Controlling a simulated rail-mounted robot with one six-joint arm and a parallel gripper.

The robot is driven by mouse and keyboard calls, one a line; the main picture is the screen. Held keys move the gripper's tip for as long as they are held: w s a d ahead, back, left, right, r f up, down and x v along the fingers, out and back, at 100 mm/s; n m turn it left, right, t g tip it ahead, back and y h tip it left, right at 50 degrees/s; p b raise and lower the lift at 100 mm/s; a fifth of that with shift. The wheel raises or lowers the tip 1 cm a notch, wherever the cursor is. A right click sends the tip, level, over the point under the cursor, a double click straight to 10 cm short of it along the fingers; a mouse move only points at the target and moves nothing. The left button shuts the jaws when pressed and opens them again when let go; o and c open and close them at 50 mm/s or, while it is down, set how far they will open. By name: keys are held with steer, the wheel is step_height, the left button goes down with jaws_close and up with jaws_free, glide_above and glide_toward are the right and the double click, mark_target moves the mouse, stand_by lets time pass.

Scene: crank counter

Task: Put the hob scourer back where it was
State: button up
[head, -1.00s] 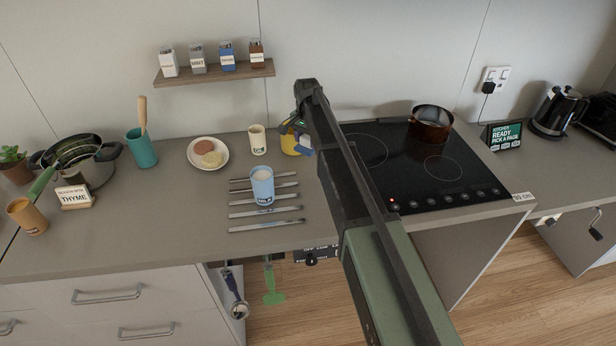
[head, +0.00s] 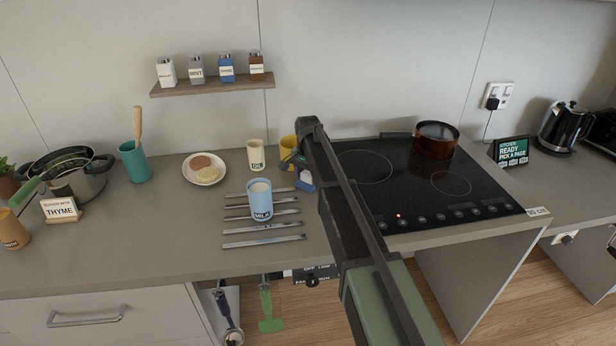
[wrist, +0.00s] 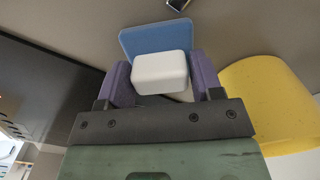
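The hob scourer appears to be a blue pad with a white block on it. In the wrist view the white block of the scourer (wrist: 160,72) sits between the two purple fingers of my gripper (wrist: 162,80), which close against its sides. The blue pad shows beyond the block. In the head view the scourer (head: 305,181) shows at my gripper (head: 296,160), left of the black hob (head: 410,180) and in front of the yellow cup (head: 287,146). My arm hides part of this area. I cannot tell whether the pad touches the counter.
The yellow cup stands close beside my gripper in the wrist view (wrist: 265,100). A blue milk cup (head: 260,202) stands among several pieces of cutlery (head: 262,240) to the left. An oil cup (head: 256,155) stands behind. A brown pot (head: 435,141) sits on the hob.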

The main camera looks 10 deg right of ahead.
mark_target(308, 173)
steer(key=shift+o, duration=1.4)
step_height(308, 173, up, 13)
steer(key=p, duration=1.3)
steer(key=s+f+n+b, duration=0.3)
steer(key=s+n, duration=0.6)
steer(key=s, duration=2.7)
steer(key=shift+d, duration=0.1)
